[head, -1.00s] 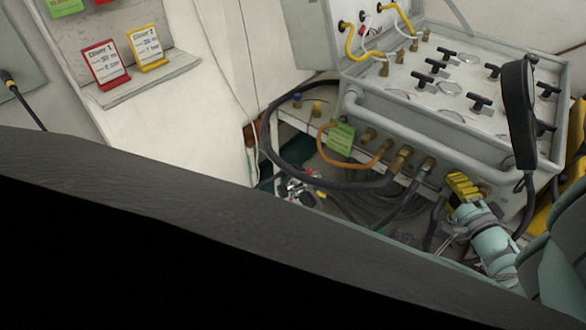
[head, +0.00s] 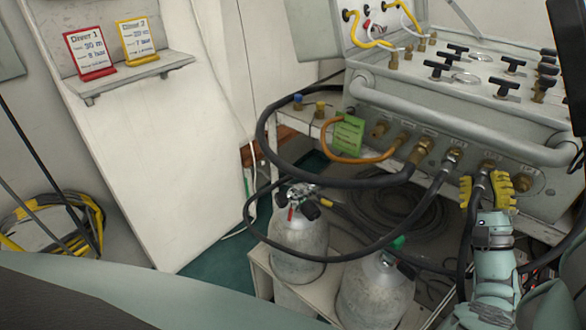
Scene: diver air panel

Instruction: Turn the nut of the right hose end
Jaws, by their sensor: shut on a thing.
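The right hose end (head: 479,187) is at the lower right of the panel's front face in the head view. A black hose hangs down from it. My gripper (head: 485,191) has yellow finger pads, one on each side of this hose end, and is shut on its nut. The pads hide much of the nut, so I cannot tell its turn angle. The brass port (head: 487,166) directly above it is partly visible.
The grey panel box (head: 440,110) has a thick front rail (head: 450,108) above the ports. Neighbouring hoses, a green tag (head: 348,133) and a bare brass port (head: 522,182) are close by. Two grey cylinders (head: 298,240) (head: 372,295) stand below left.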

